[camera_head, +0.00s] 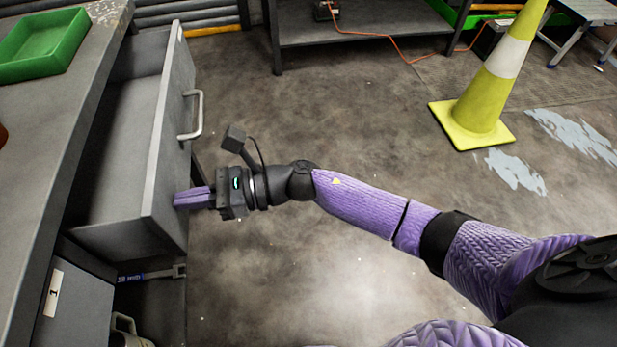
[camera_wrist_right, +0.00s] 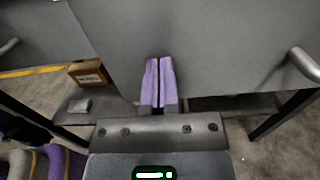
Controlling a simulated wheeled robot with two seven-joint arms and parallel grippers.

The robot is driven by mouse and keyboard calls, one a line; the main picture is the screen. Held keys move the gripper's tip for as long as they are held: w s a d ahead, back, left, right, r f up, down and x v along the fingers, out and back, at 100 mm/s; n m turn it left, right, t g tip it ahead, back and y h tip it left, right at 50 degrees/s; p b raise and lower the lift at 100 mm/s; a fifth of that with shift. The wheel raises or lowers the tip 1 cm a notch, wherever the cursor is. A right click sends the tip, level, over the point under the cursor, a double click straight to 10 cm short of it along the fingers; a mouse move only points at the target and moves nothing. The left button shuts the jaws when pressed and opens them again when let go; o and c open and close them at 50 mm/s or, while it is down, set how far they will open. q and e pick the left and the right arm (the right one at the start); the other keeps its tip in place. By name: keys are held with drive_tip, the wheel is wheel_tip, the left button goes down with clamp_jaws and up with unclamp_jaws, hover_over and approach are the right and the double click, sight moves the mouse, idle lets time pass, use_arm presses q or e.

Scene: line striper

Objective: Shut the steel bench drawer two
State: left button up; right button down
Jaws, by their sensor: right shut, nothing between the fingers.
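The steel bench drawer (camera_head: 155,150) stands pulled open from the grey bench at the left of the head view, and its inside looks empty. Its front panel carries a bar handle (camera_head: 198,115). My right gripper (camera_head: 180,199) is shut and empty, with its purple fingertips at the near lower part of the drawer front. In the right wrist view the shut fingers (camera_wrist_right: 158,65) point at the grey drawer front (camera_wrist_right: 205,45), and the handle (camera_wrist_right: 305,65) shows at the right edge. Whether the tips touch the panel I cannot tell. My left gripper is out of view.
A green tray (camera_head: 42,45) sits on the bench top (camera_head: 50,120). A label reading 1 (camera_head: 53,293) marks a lower front. A blue-handled wrench (camera_head: 145,276) lies below the drawer. A yellow cone (camera_head: 485,100) stands at upper right. The floor between is open.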

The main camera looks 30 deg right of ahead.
drive_tip(key=b+x, duration=0.2)
drive_tip(key=x, duration=0.8)
drive_tip(key=shift+a+f, duration=0.2)
drive_tip(key=shift+a, duration=0.15)
drive_tip(key=shift+w+a+r+b, duration=0.15)
drive_tip(key=shift+a+b, duration=0.1)
drive_tip(key=shift+b, duration=0.1)
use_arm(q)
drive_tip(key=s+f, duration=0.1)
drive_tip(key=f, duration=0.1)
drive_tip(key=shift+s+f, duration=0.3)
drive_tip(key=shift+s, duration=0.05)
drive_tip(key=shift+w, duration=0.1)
use_arm(e)
drive_tip(key=shift+r, duration=0.1)
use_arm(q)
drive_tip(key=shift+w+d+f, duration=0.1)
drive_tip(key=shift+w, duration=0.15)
